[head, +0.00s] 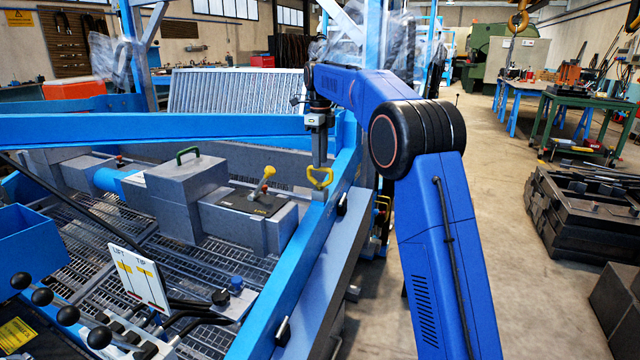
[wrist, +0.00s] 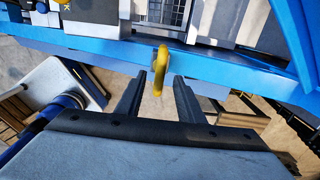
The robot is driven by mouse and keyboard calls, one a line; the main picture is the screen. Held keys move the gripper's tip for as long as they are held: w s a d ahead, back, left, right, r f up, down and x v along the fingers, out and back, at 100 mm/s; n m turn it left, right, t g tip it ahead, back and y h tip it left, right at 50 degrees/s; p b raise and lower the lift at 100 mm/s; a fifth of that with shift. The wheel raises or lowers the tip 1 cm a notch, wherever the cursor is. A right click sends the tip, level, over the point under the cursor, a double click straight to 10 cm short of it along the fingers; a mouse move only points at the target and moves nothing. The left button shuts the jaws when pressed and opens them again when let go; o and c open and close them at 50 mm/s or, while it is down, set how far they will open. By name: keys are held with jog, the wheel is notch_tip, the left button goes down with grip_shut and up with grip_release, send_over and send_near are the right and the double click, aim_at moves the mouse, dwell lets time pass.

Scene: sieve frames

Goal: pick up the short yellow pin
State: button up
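A yellow pin with a loop-shaped handle (head: 320,184) stands upright on the blue frame rail, directly below my gripper (head: 319,160) in the head view. In the wrist view the pin's yellow loop (wrist: 160,62) appears edge-on. Its near end lies between the two dark fingers of my gripper (wrist: 156,82), with a gap on each side. My gripper is open and holds nothing. The pin's shaft is hidden, so I cannot tell its length. A second yellow handle (head: 269,171) sits on a grey block to the left.
The blue rail (head: 289,291) runs along the machine's right side, and a blue beam (head: 150,128) crosses from the left. A grey block with a green handle (head: 187,195) stands left. Black levers (head: 68,315) are at lower left. Dark stacked blocks (head: 570,215) lie on the floor right.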

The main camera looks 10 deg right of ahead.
aim_at(320, 170)
jog(key=shift+f, duration=2.6)
grip_shut()
